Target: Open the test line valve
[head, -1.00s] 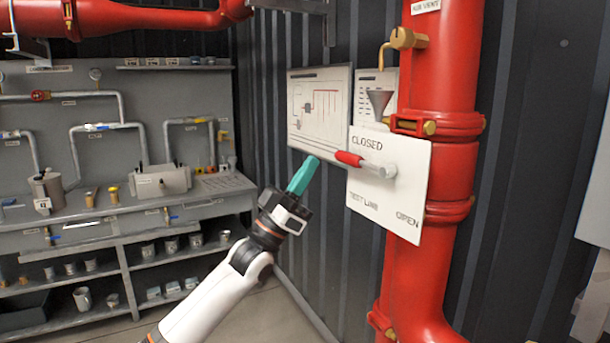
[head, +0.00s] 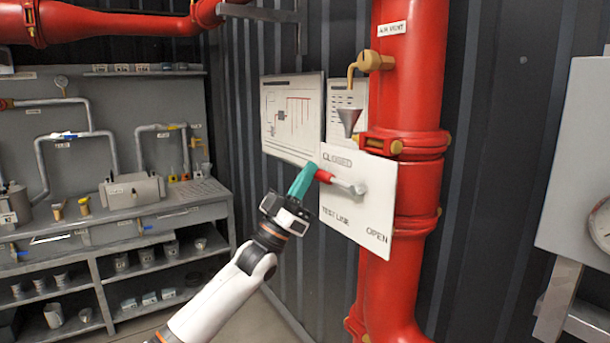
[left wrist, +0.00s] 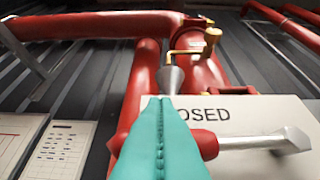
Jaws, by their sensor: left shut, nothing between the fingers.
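The test line valve is a lever on a white plate (head: 345,212) marked CLOSED at the upper left and OPEN at the lower right. Its silver lever (head: 345,186) points left and slightly up, on the CLOSED side, and ends in a red grip (head: 324,176). My left gripper (head: 306,174) has teal fingers, shut and empty, with their tips beside the end of the red grip. In the left wrist view the fingers (left wrist: 160,120) cover part of the red grip (left wrist: 206,144). I cannot tell whether they touch it. My right gripper is not in view.
A thick red pipe (head: 410,100) stands behind the plate, with a brass air vent valve (head: 374,61) and a funnel (head: 348,118) above. A diagram board (head: 291,115) hangs to the left. A grey workbench (head: 130,215) stands far left, and a grey panel (head: 580,160) at right.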

